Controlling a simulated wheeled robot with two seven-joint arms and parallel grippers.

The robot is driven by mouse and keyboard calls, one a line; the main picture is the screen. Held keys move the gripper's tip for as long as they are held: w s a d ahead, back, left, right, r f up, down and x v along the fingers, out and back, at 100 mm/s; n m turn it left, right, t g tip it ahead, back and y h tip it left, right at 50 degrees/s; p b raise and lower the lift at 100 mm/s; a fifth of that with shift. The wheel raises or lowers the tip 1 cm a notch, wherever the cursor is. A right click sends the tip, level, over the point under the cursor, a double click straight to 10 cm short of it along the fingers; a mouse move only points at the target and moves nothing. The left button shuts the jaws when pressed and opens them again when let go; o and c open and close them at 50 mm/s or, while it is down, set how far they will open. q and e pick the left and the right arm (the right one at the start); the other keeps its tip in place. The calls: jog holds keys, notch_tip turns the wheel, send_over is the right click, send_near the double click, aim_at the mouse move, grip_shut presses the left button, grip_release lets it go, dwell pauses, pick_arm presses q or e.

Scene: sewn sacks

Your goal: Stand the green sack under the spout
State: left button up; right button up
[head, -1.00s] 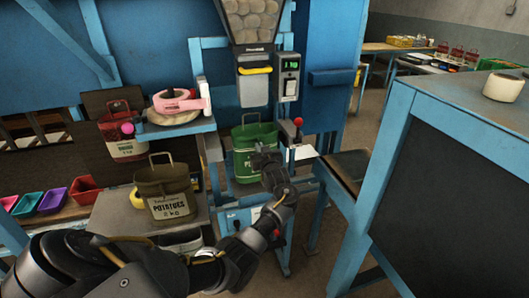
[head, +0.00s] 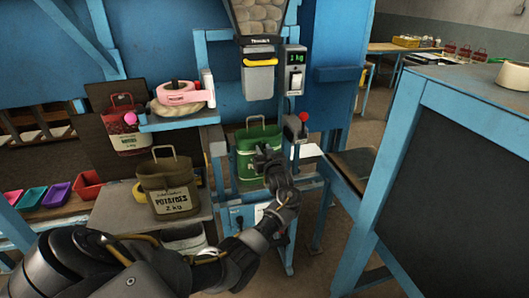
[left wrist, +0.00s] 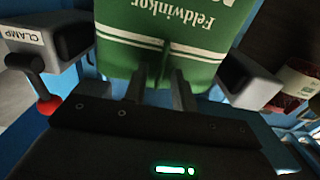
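The green sack (head: 246,146) is upright below the spout (head: 259,76), its handle loop showing at the top. My left gripper (head: 265,158) is at its front; whether the sack's base touches anything below is hidden. In the left wrist view the sack (left wrist: 180,35) appears upside down, with my left gripper's fingers (left wrist: 160,82) at its upper edge. They appear shut on the sack, though the pinched part is unclear. Clamp blocks flank it: one is labelled CLAMP (left wrist: 30,38), the other is grey (left wrist: 250,80). My right gripper is out of view.
A tan potato sack (head: 170,190) stands on the grey bench at left. A red sack (head: 127,138) is behind it. A red-knobbed lever (head: 304,117) is right of the spout. A blue-framed table (head: 455,100) fills the right.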

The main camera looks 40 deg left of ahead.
pick_arm(q)
jog(key=b+v, duration=0.2)
jog(key=v, duration=1)
jog(key=shift+r, duration=0.1)
